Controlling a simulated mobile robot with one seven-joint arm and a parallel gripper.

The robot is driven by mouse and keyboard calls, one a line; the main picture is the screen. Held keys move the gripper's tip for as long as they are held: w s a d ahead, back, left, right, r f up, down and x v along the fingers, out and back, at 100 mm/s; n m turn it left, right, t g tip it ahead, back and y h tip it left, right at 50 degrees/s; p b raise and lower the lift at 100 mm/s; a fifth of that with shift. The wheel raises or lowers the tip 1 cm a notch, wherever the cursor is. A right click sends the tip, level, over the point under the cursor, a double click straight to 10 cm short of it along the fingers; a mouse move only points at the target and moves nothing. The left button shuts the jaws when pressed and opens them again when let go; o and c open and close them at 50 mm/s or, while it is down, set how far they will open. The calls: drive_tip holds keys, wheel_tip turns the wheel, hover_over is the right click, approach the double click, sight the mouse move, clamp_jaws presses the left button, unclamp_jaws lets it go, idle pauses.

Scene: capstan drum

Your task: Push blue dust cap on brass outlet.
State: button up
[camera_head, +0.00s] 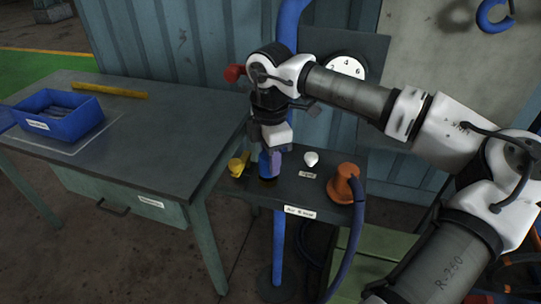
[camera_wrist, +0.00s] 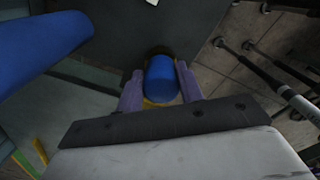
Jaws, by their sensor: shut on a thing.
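My gripper (camera_head: 270,160) points down over the left part of the small dark shelf. Its purple-padded fingers are shut on the blue dust cap (camera_wrist: 162,78), one finger on each side in the wrist view. In the head view the cap (camera_head: 264,164) shows only partly between the fingers. A yellow, brass-like fitting (camera_head: 238,164) shows just left of my gripper, at the shelf's left end. In the wrist view a yellow edge shows beside the lower end of the cap. I cannot tell whether the cap touches it.
An orange fitting with a blue hose (camera_head: 344,184) and a white knob (camera_head: 311,158) stand on the shelf (camera_head: 310,190). A blue vertical pipe (camera_head: 289,22) runs behind my gripper. Left is a grey workbench (camera_head: 175,125) with a blue bin (camera_head: 60,122) and a yellow bar (camera_head: 108,90).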

drive_tip(key=shift+f+b, duration=0.5)
drive_tip(key=shift+b, duration=0.15)
drive_tip(key=o, duration=1)
drive_tip(key=shift+r, duration=0.1)
drive_tip(key=shift+o, duration=0.2)
